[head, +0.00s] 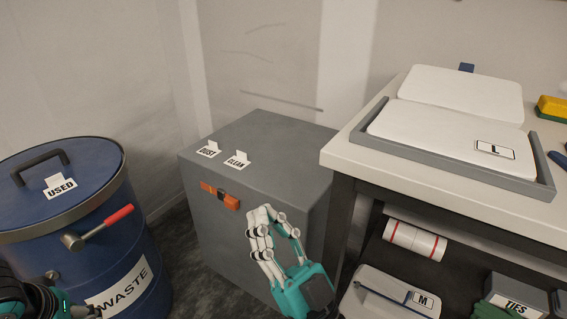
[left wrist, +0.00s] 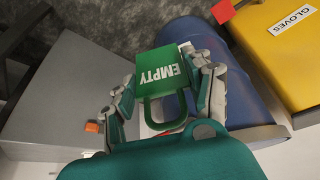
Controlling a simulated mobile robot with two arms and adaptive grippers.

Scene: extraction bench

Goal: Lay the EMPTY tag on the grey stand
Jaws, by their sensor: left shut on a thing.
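The green EMPTY tag (left wrist: 160,72) is in my left gripper (left wrist: 163,82) in the left wrist view. The gripper's fingers are on both sides of the tag, and its loop handle points toward the palm. The tag is not visible in the head view. The grey stand (head: 240,135) is a box-like cabinet at the middle of the head view; it also shows at the left of the left wrist view (left wrist: 60,90). DUST (head: 208,150) and CLEAN (head: 237,163) tags lie on its top. My right gripper (head: 270,218) is before the stand's front; its finger gap is unclear.
A blue WASTE drum (head: 130,262) with a USED tag (head: 60,186) on its lid stands left. A bench (head: 345,152) with a tray and white pads stands right. A yellow GLOVES box (left wrist: 280,55) shows in the wrist view. The stand's top is bare behind its tags.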

